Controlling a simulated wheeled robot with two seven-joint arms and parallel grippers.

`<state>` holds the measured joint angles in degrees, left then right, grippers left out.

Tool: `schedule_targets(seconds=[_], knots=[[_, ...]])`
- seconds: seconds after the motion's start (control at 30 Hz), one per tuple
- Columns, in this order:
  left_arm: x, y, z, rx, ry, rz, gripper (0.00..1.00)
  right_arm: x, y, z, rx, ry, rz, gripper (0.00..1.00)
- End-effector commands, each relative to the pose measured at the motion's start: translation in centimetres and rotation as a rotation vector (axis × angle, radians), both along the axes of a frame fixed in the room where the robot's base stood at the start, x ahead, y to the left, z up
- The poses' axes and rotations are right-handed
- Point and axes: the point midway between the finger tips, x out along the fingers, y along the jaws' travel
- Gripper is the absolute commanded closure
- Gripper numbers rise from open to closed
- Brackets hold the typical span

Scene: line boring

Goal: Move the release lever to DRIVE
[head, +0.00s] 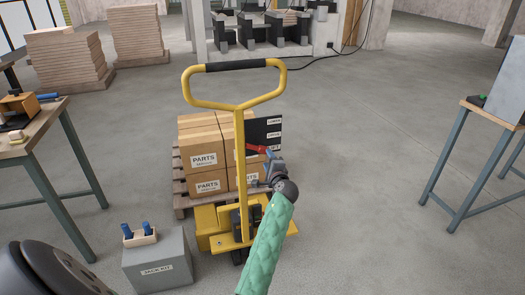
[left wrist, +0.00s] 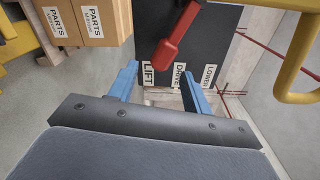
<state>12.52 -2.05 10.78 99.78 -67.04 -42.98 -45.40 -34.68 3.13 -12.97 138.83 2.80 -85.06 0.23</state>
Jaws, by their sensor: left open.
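The yellow pallet jack (head: 240,165) stands upright at the centre, with a looped handle. Beside its column is a black plate (head: 262,129), which also shows in the left wrist view (left wrist: 217,50), with labels LIFT, DRIVE and LOWER. The red release lever (head: 256,149) crosses the plate; in the left wrist view the lever (left wrist: 176,40) ends above the labels, nearest LIFT. My left gripper (head: 270,163) is just below the lever. In the left wrist view its blue fingers (left wrist: 160,72) are open and empty, with the lever's end ahead of the gap. My right gripper is not in view.
Cartons marked PARTS (head: 205,152) sit on a pallet (head: 180,198) behind the jack. The yellow handle loop (left wrist: 290,75) is close at right in the left wrist view. A grey JACK KIT box (head: 160,262) stands front left.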

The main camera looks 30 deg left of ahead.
Motion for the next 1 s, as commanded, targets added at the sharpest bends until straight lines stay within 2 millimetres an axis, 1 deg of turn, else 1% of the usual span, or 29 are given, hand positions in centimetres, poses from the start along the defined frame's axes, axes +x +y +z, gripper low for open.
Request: schedule_targets(seconds=[0.1, 0.2, 0.43, 0.57, 0.8, 1.0], knots=[[-0.2, 0.1, 0.4, 0.099, 0.080, 0.010, 0.51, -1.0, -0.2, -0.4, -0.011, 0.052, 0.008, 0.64], [-0.1, 0.1, 0.4, 0.148, 0.134, 0.008, 0.51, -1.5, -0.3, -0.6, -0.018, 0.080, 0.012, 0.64], [0.2, 0.5, 0.5, 0.194, 0.187, 0.006, 0.51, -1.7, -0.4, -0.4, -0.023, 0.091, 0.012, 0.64], [1.2, 1.6, 0.6, 0.193, 0.187, 0.007, 0.51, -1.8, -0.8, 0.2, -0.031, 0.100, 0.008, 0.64], [3.4, 4.3, 0.6, 0.192, 0.187, 0.007, 0.51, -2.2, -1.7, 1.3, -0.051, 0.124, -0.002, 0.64], [4.6, 5.7, 0.4, 0.190, 0.186, 0.006, 0.51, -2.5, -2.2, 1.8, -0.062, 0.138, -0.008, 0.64]])
